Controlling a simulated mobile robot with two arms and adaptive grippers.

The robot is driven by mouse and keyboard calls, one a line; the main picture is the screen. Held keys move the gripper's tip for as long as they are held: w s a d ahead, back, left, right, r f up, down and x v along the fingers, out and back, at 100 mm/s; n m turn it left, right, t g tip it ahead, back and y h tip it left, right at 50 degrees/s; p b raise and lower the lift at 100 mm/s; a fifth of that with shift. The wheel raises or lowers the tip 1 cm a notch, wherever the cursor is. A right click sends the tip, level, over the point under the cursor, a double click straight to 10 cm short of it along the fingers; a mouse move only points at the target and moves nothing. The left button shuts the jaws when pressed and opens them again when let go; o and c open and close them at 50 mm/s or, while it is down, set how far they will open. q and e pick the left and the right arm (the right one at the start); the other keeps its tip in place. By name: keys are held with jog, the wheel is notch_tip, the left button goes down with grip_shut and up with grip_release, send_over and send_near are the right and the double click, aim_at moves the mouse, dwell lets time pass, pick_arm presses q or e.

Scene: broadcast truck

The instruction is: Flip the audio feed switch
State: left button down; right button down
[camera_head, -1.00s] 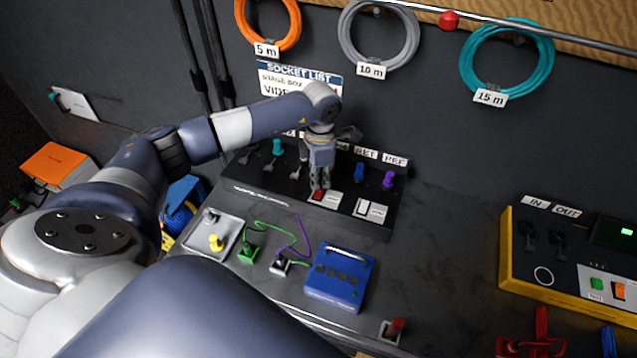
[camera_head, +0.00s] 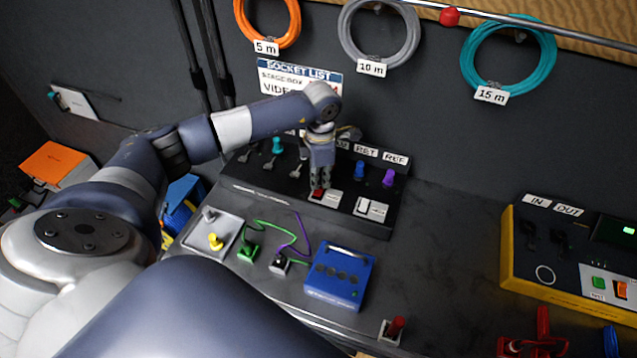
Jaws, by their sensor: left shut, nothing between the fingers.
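A black sloped panel (camera_head: 255,186) stands at the back of the counter, with plugs, labels and two rocker switches along its front. One switch (camera_head: 318,193) has a red rocker beside a white label. The other switch (camera_head: 363,205) has a pale rocker beside a white label. The labels are too small to read, so I cannot tell which is the audio feed switch. My left gripper (camera_head: 319,186) points down, shut and empty, with its tips at the red rocker and partly over it. Whether they touch it I cannot tell. My right gripper is not in view.
A grey tray (camera_head: 229,223), small plugs with green and purple cables, and a blue box (camera_head: 340,276) lie in front of the panel. A yellow-edged unit (camera_head: 509,265) stands at the right. The counter between is clear.

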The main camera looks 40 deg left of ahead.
pick_arm(q)
jog(key=shift+r+p, duration=1.75)
jog(key=shift+r, duration=1.55)
jog(key=shift+f, duration=0.1)
